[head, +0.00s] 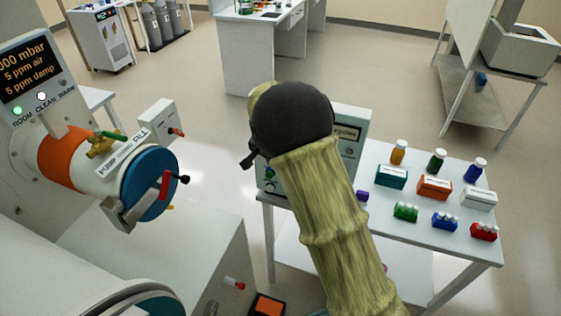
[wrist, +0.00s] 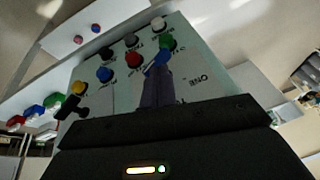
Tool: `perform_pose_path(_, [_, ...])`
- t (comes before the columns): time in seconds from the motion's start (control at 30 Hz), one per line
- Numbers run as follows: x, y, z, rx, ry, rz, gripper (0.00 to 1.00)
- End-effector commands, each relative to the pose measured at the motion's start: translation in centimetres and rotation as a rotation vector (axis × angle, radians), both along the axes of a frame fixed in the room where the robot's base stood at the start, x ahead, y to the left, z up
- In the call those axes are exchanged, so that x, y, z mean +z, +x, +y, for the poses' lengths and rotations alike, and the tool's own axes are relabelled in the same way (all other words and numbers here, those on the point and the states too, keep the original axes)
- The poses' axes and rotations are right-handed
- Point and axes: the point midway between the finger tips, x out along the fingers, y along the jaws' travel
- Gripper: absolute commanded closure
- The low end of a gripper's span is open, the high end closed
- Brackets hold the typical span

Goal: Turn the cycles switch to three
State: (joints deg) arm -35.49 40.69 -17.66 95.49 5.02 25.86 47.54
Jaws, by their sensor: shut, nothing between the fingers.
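The control panel (head: 354,124) stands on a white table, largely hidden behind my arm in the head view. A label reading roughly "cycles" shows at its upper right. In the wrist view the panel face (wrist: 205,80) appears turned and carries the word "ONE". My gripper (wrist: 155,78) is shut and empty, with its dark fingers over the panel face. A blue handle-like part (wrist: 156,62) shows at the fingertips; I cannot tell whether they touch it. The pointing direction of the cycles switch cannot be read.
Other panel knobs, including a red one (wrist: 134,60) and a white one (wrist: 158,23), sit close around the fingers. Boxes and bottles stand right of the panel on the table (head: 385,215). A glovebox port with a blue door (head: 150,184) is at left.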

Motion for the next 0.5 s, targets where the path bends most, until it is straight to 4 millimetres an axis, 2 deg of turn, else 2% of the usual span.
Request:
perform_pose_path(0.03, [-1.3,-0.8,0.2,0.002,-0.007,0.030,1.00])
perform_pose_path(0.13, [-0.7,-0.8,0.4,0.003,-0.006,0.028,1.00])
perform_pose_path(0.5, [4.0,-0.3,1.1,-0.013,0.001,-0.003,1.00])
